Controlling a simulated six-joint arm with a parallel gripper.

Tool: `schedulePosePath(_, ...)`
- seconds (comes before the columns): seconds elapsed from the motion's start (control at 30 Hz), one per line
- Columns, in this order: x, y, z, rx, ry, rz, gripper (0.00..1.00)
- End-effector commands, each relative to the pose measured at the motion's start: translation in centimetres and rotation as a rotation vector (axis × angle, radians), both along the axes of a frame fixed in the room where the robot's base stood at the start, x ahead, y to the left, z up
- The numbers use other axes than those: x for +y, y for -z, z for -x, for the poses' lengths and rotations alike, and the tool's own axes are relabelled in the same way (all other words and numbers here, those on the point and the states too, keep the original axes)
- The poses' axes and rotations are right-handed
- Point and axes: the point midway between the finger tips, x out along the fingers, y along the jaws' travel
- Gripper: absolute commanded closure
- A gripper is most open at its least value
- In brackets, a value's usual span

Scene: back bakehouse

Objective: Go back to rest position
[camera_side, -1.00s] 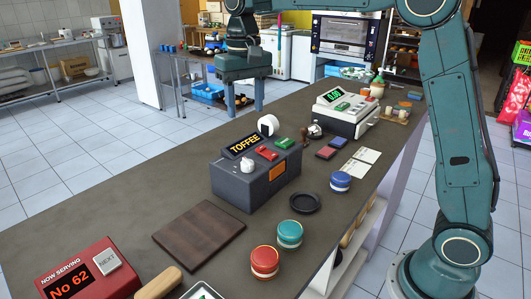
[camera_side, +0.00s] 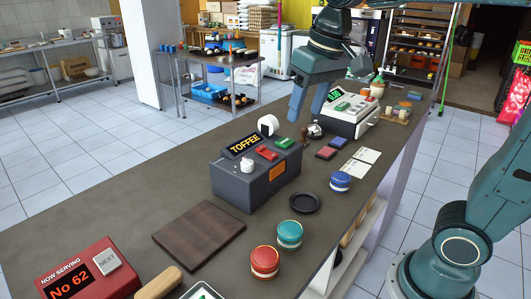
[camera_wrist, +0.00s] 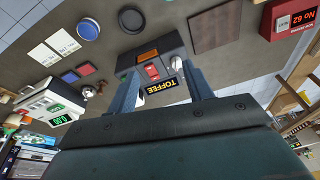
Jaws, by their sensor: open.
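My gripper (camera_side: 308,108) is open and empty, with its fingers pointing down. In the side view it hangs in the air around the far side of the grey counter (camera_side: 110,185), beyond the dark box with the TOFFEE display (camera_side: 232,184). In the wrist view my two fingers (camera_wrist: 162,92) are spread apart, with the TOFFEE box (camera_wrist: 172,45) seen between and beyond them. Nothing is between the fingers.
The counter holds a cash register (camera_side: 350,118), a red NOW SERVING box (camera_side: 112,283), a brown board (camera_side: 200,235), a black dish (camera_side: 305,203), and red (camera_side: 264,262), teal (camera_side: 290,234) and blue (camera_side: 340,181) round tins. The air around my gripper looks clear.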

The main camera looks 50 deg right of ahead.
Motion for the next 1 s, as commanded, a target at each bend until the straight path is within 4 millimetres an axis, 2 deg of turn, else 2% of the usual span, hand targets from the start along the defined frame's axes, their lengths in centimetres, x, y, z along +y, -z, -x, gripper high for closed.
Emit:
schedulePosePath(0.03, -0.1, 0.1, 1.3, -0.02, -0.01, 0.003, 0.49)
schedulePosePath(0.3, -0.4, 1.9, 6.6, -0.112, -0.074, 0.024, 0.49)
schedulePosePath(0.6, -0.6, 4.9, 11.6, -0.207, -0.135, 0.054, 0.49)
schedulePosePath(0.8, -0.7, 6.3, 13.1, -0.239, -0.156, 0.066, 0.49)
schedulePosePath(1.0, -0.7, 6.6, 13.4, -0.244, -0.162, 0.068, 0.49)
